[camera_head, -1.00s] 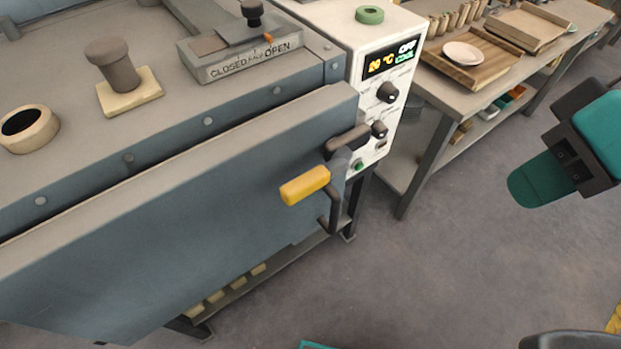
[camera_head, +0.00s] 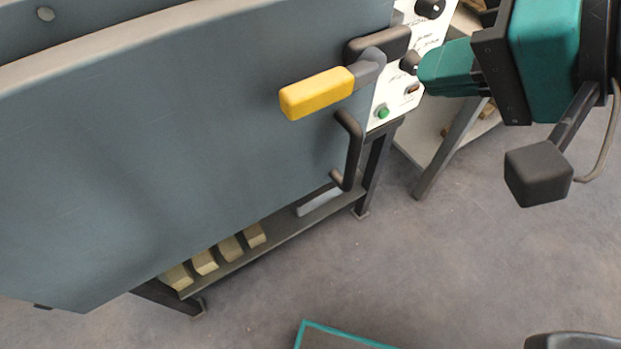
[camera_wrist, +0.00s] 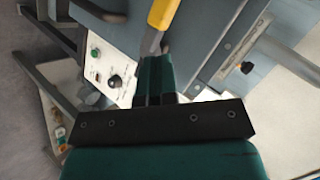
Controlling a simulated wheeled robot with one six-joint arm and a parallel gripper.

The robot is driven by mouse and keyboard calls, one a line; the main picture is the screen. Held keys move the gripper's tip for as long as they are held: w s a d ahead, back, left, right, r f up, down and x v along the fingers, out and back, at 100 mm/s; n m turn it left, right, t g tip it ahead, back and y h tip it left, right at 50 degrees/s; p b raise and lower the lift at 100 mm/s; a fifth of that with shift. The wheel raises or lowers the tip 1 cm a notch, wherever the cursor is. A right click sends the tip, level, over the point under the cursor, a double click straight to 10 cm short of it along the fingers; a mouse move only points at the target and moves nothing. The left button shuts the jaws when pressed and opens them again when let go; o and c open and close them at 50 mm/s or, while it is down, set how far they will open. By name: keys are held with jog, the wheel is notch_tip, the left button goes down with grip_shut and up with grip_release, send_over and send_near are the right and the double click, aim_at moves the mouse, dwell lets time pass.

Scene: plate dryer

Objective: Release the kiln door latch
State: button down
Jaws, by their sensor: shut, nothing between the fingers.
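The kiln door latch has a yellow grip (camera_head: 318,93) on a grey lever, fixed to a dark mount at the right edge of the blue-grey kiln door (camera_head: 180,150). The grip points left and slightly down in the head view. My gripper (camera_head: 422,70) is shut and empty, with its green fingers pointing left, just right of the latch mount. In the wrist view the yellow grip (camera_wrist: 163,12) and lever lie just beyond the tips of my gripper (camera_wrist: 155,62). I cannot tell whether the fingertips touch the latch.
A black bent handle (camera_head: 350,150) sits on the door below the latch. The white control panel (camera_head: 428,38) with dark knobs and a green button (camera_head: 382,112) is right behind my fingers. A low shelf (camera_head: 285,225) holds several pale blocks.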

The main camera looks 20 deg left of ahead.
aim_at(333, 77)
jog(key=s+a+f+m+t+y+b, duration=0.25)
jog(key=a+f+m+y+b, duration=0.2)
jog(key=f+m+b, duration=0.7)
jog(key=s+a+f+m+t+y+b, duration=0.1)
jog(key=a+f+m+t+y+b, duration=0.4)
jog(key=b, duration=1.2)
jog(key=s+d+f+m+t+b, duration=0.2)
jog(key=f+m+t+b, duration=0.4)
jog(key=m+b, duration=0.4)
jog(key=shift+d+f+y, duration=0.2)
jog(key=shift+d+y, duration=0.15)
jog(key=shift+d, duration=0.2)
jog(key=s+d+r+p+x, duration=0.1)
jog(key=r+p+x, duration=0.1)
jog(key=p+x, duration=0.6)
jog(key=shift+x, duration=2.2)
jog(key=shift+s+r, duration=0.1)
jog(key=shift+r, duration=0.15)
